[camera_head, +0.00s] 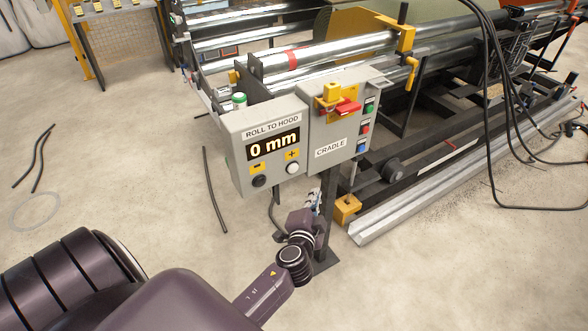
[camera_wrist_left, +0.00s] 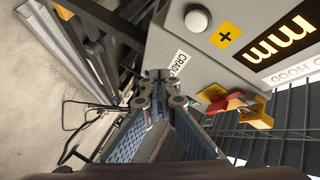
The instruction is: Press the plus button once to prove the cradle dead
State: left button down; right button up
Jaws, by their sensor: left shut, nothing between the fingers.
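The plus button (camera_head: 292,168) is a round white knob below the yellow plus label on a grey control box (camera_head: 236,125). It also shows at the top of the left wrist view (camera_wrist_left: 198,18), beside its plus label (camera_wrist_left: 226,35). The display (camera_head: 273,145) reads 0 mm. My left gripper (camera_head: 313,198) is below and slightly right of the button, apart from it. In the left wrist view its fingers (camera_wrist_left: 160,76) are shut and empty. The cradle box (camera_head: 333,128) joins the control box on the right. My right gripper is not in view.
A black button (camera_head: 259,181) sits left of the plus button. The cradle box carries a red handle (camera_head: 348,107) on a yellow mount and several small buttons. A dark post (camera_head: 327,215) stands under the boxes, close to my gripper. Metal rollers (camera_head: 330,50) lie behind.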

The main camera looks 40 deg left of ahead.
aim_at(298, 168)
pick_arm(q)
jog(key=w+a, duration=0.3)
jog(key=a, duration=0.5)
jog(key=shift+w+p, duration=0.2)
jog(key=shift+p, duration=0.25)
jog(key=shift+a, duration=0.15)
dwell(1.1)
jog(key=shift+w+a, duration=0.15)
jog(key=shift+a, duration=0.15)
jog(key=shift+w+a, duration=0.15)
jog(key=shift+a, duration=0.3)
dwell(0.7)
dwell(0.3)
jog(key=shift+s+d, duration=0.35)
jog(key=shift+d, duration=0.45)
